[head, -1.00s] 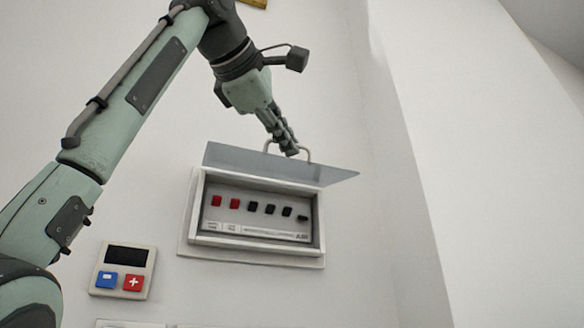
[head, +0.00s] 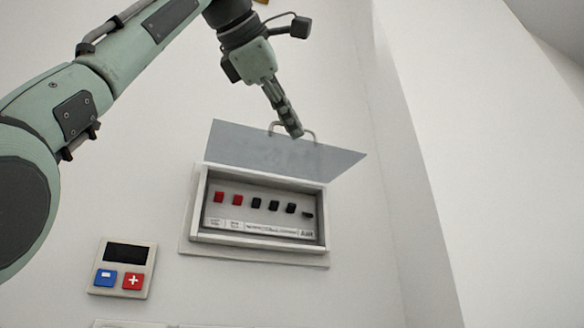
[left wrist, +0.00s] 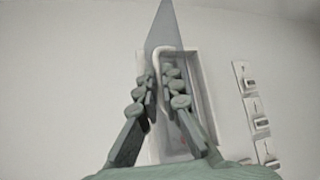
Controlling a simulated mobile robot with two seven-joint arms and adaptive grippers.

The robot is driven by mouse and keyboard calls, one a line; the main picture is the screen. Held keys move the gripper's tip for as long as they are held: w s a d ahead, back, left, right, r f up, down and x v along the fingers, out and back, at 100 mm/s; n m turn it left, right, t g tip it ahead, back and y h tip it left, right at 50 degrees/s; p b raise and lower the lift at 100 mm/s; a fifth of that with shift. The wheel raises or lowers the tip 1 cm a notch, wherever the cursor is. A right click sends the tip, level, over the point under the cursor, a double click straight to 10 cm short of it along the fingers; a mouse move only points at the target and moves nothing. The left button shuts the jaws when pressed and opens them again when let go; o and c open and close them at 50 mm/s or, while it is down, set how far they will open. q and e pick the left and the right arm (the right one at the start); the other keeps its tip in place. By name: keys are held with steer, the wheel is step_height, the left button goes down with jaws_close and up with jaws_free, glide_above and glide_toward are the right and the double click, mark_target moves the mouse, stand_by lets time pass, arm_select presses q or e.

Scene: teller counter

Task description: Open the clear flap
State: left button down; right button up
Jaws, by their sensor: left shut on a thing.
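The clear flap (head: 250,148) is a grey see-through panel, swung up above the white wall box (head: 325,215) and hinged along the box's top edge. Its curved handle (head: 312,132) stands on its outer face near the upper edge. My left gripper (head: 294,131) is shut on the handle. In the left wrist view the flap (left wrist: 163,30) stands nearly edge-on, and the handle (left wrist: 170,49) runs between the fingers of my left gripper (left wrist: 163,85). The fingers partly hide the handle. My right gripper is not in view.
Inside the box are red buttons (head: 219,197) and several black ones (head: 256,203), uncovered. A wall panel (head: 122,267) with a dark display, a blue button and a red button hangs at the lower left. A wall corner stands to the right.

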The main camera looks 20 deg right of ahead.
arm_select(q)
steer(key=c, duration=1.7)
jaws_free()
steer(key=shift+w+a+f, duration=0.1)
steer(key=shift+w+f, duration=0.05)
steer(key=shift+w, duration=0.25)
steer(key=shift+s, duration=0.2)
steer(key=v, duration=1.2)
